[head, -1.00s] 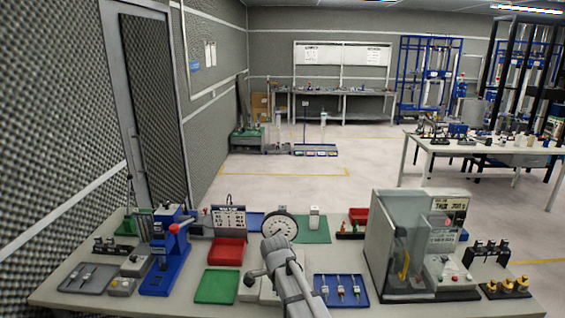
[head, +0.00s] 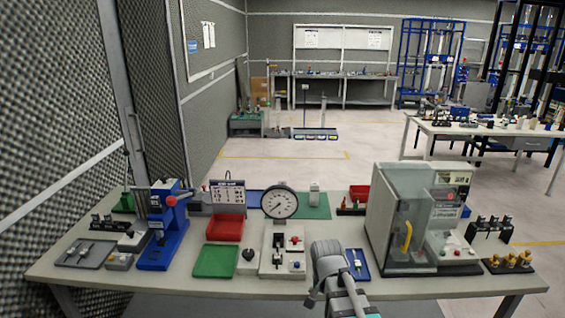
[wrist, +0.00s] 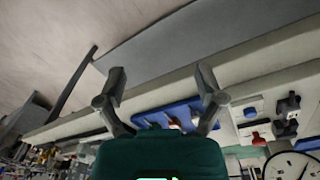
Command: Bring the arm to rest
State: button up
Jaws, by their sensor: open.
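My gripper (wrist: 160,84) is open in the wrist view, its two grey fingers apart with nothing between them. Beyond the fingers are the table's pale front edge and a blue tray (wrist: 180,112), tilted in this view. In the head view my grey arm (head: 332,262) rises from the bottom edge, right of centre, over the front of the table. It hides much of the blue tray (head: 360,268). The fingers cannot be made out in the head view.
The workbench (head: 100,284) holds a blue press (head: 165,235), a green tray (head: 215,262), a dial gauge (head: 280,203), a button panel (head: 269,262) and a clear-walled machine (head: 392,225) right of my arm. The floor (head: 290,165) behind is open.

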jog(key=s+d+f+n+b, duration=0.2)
jog(key=s+d+f+n, duration=0.1)
jog(key=s+d+n, duration=0.2)
jog(key=shift+n+b, duration=0.3)
jog(key=shift+n, duration=0.2)
jog(key=shift+f, duration=0.1)
dwell(1.6)
